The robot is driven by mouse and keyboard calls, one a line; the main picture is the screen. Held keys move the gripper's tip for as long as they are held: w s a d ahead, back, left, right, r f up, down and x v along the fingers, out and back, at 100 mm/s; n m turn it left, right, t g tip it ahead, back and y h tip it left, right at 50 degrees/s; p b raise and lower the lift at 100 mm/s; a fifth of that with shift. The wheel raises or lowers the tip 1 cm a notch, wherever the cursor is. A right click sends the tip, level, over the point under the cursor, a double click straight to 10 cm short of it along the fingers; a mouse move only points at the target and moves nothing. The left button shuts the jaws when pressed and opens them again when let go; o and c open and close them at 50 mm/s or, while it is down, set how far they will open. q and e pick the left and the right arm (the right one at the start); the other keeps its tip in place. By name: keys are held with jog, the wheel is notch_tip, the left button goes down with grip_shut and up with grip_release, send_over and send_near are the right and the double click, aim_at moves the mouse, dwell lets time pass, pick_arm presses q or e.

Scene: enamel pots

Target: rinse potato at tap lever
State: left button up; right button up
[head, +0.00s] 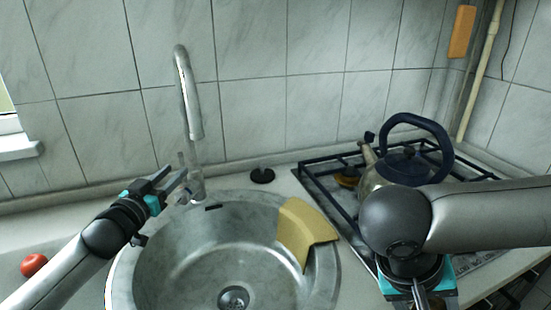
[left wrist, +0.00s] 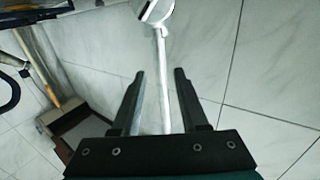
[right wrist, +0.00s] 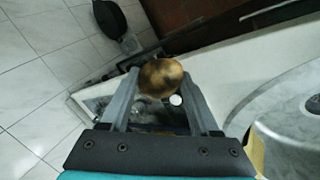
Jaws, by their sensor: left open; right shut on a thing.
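The chrome tap (head: 188,95) rises behind the round sink, with its thin lever (head: 181,160) near its base. My left gripper (head: 172,182) is open and empty beside the tap base, close to the lever. In the left wrist view a pale metal rod (left wrist: 161,75) of the tap shows between the open fingers (left wrist: 158,75); I cannot tell whether they touch it. My right gripper (right wrist: 162,78) is shut on the brown potato (right wrist: 160,77). In the head view the right gripper is at the bottom right, over the counter by the stove, and the potato is hidden.
The sink (head: 180,255) has a yellow cloth (head: 305,230) draped over its right rim. A black plug (head: 262,175) lies behind the sink. A kettle (head: 371,175) stands on the stove (head: 325,185). A tomato (head: 34,265) lies at left. The sink bowl is empty.

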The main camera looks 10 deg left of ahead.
aim_at(181, 165)
pick_arm(q)
jog(key=shift+w+d+b, duration=0.1)
jog(key=shift+w+b, duration=0.25)
jog(key=shift+w, duration=2.1)
grip_shut()
